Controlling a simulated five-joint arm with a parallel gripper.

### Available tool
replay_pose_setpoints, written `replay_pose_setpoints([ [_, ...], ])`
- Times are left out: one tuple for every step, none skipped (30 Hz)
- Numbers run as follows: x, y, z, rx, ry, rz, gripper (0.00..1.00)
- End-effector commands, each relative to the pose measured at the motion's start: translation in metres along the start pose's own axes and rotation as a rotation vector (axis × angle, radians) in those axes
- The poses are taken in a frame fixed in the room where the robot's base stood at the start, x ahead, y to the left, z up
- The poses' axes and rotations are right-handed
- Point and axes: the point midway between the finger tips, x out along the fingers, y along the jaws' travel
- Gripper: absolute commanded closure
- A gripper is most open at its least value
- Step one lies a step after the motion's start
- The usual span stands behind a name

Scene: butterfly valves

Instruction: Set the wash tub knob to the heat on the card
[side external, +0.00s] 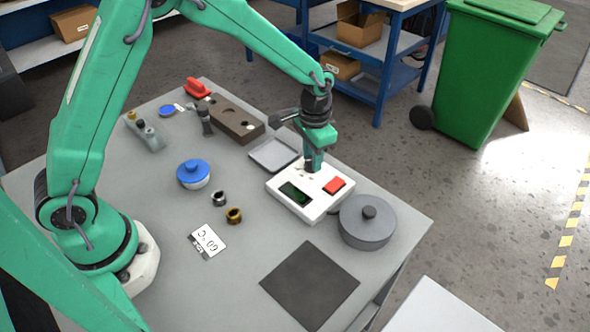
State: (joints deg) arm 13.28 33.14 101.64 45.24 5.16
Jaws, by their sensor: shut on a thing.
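My gripper (313,166) points straight down at the back edge of a white box (290,210) with a dark green display (295,194) and a red button (335,185). It is shut on a small part there, probably the knob; the fingers hide most of it, and I cannot read its setting.
A shallow grey tray (274,154) and a brown block with holes (236,121) lie behind the box. A dark mat (310,285) lies in front.

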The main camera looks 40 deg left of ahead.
Motion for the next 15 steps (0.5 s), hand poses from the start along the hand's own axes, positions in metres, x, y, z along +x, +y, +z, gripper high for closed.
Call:
replay_pose_setpoints([
  [-0.0008, -0.0001, -0.0001, 0.024, 0.000, 0.000, 0.94],
  [-0.0008, -0.0001, -0.0001, 0.037, 0.000, 0.000, 0.94],
  [-0.0008, -0.0001, -0.0001, 0.054, 0.000, 0.000, 0.94],
  [-0.0008, 0.0000, -0.0001, 0.064, 0.000, 0.000, 0.94],
  [-0.0008, 0.0000, -0.0001, 0.074, 0.000, 0.000, 0.94],
  [-0.0008, 0.0000, -0.0001, 0.084, 0.000, 0.000, 0.94],
  [-0.0008, 0.0000, -0.0001, 0.090, 0.000, 0.000, 0.94],
  [-0.0008, 0.0000, -0.0001, 0.095, 0.000, 0.000, 0.94],
  [-0.0008, 0.0000, -0.0001, 0.101, 0.000, 0.000, 0.94],
  [-0.0008, 0.0000, -0.0001, 0.105, 0.000, 0.000, 0.94],
  [-0.0008, 0.0000, -0.0001, 0.107, 0.000, 0.000, 0.94],
  [-0.0009, 0.0000, -0.0001, 0.109, 0.000, 0.000, 0.94],
  [-0.0009, 0.0000, -0.0001, 0.110, 0.000, 0.000, 0.94],
  [-0.0009, 0.0000, -0.0001, 0.110, 0.001, 0.000, 0.94],
  [-0.0009, 0.0000, -0.0001, 0.111, 0.001, 0.000, 0.94],
])
